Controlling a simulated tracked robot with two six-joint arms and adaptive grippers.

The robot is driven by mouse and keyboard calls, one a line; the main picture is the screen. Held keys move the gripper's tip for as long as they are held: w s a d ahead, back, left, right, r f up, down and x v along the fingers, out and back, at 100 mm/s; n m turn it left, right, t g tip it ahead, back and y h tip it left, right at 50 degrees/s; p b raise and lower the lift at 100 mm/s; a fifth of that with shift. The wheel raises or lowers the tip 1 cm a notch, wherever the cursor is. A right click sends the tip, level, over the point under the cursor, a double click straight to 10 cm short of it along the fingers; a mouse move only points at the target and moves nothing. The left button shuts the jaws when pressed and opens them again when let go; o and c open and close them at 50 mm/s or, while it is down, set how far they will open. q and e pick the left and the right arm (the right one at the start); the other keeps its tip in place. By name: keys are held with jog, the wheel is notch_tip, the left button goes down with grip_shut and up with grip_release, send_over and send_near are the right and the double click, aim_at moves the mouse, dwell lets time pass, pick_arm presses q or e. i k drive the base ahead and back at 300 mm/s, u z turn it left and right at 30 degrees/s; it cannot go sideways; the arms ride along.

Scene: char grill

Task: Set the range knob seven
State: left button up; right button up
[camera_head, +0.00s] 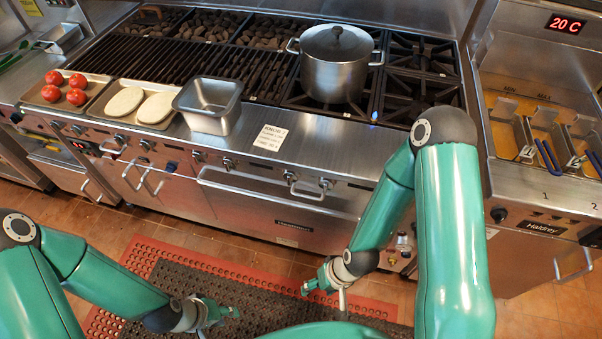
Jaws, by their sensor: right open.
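The range's front panel carries a row of small metal knobs, among them a left knob (118,138), a middle knob (197,157) and a right knob (325,184). Their numbers are too small to read, so I cannot tell which is seven. Part of the panel to the right is hidden behind my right arm. My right gripper (318,287) is open and empty, low in front of the range, below the panel and apart from it. My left gripper (222,314) is low over the floor mat, far from the knobs; its fingers are too small to judge.
A steel pot (335,75) stands on the range top. A metal pan (209,105), a tray of dough rounds (103,112) and a tray of tomatoes (38,98) line the front ledge. Handles (307,194) jut from the front. A fryer (545,190) stands at right.

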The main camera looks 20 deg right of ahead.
aim_at(291, 176)
jog(key=u, duration=0.15)
jog(key=k, duration=0.95)
jog(key=u, duration=1.25)
jog(key=i, duration=1.35)
jog(key=z, duration=1.4)
